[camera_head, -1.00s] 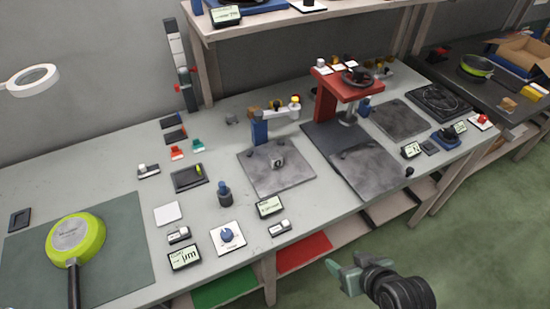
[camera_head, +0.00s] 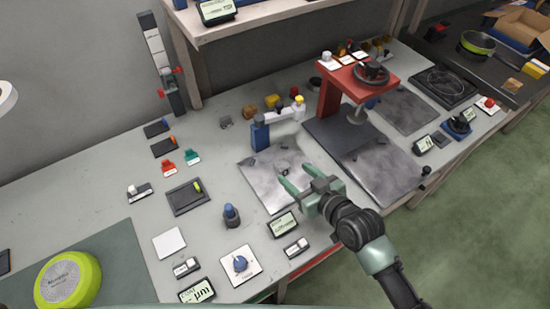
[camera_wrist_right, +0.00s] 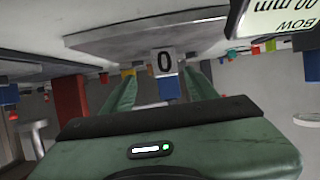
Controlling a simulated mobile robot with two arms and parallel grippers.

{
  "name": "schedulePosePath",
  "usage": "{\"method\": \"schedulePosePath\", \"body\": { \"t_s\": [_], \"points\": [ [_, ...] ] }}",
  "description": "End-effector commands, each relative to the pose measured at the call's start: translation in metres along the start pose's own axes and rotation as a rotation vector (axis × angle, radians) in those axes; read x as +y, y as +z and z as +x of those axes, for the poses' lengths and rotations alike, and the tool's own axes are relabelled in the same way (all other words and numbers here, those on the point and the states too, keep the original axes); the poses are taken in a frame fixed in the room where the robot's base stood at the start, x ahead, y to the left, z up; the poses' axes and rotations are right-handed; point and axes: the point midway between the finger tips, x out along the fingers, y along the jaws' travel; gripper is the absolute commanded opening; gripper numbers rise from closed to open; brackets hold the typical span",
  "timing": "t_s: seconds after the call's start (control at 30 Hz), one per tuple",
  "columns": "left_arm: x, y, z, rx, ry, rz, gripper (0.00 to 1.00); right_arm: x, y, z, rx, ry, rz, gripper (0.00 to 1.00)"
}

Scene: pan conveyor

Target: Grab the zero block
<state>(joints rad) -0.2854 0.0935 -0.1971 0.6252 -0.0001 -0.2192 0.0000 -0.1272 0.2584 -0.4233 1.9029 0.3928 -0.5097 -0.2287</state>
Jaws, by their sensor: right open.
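The zero block, a small pale block with a dark "0" on its face, shows in the right wrist view (camera_wrist_right: 165,62). It stands at the edge of a grey stone-like plate (camera_wrist_right: 105,40), which also shows in the head view (camera_head: 257,183). My right gripper (camera_head: 284,176) is open and reaches over that plate from the right; its fingertips partly hide the block in the head view. In the right wrist view, the green fingers (camera_wrist_right: 163,80) point toward the block, one on each side, with nothing held. My left gripper is not in view.
A blue stand with a white arm (camera_head: 261,133) rises behind the plate. A red press (camera_head: 330,98) stands to the right. A blue-knobbed piece (camera_head: 232,214) and a small display (camera_head: 283,224) lie at the front.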

Motion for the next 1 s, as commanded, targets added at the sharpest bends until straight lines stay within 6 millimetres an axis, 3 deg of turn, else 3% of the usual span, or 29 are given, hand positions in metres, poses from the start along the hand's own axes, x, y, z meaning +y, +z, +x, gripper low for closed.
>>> {"method": "schedulePosePath", "body": {
  "t_s": [0.23,0.5,0.87,1.0],
  "points": [
    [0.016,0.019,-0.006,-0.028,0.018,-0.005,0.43,-0.003,-0.001,0.027,0.001,0.0,0.002,0.58],
    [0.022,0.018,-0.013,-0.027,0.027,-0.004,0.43,-0.008,0.001,0.063,0.001,0.0,0.0,0.58],
    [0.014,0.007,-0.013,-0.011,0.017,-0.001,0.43,-0.008,0.003,0.072,0.0,0.0,0.0,0.58],
    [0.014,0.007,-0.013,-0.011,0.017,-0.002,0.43,-0.008,0.003,0.071,0.0,0.0,0.0,0.19]
  ]
}}
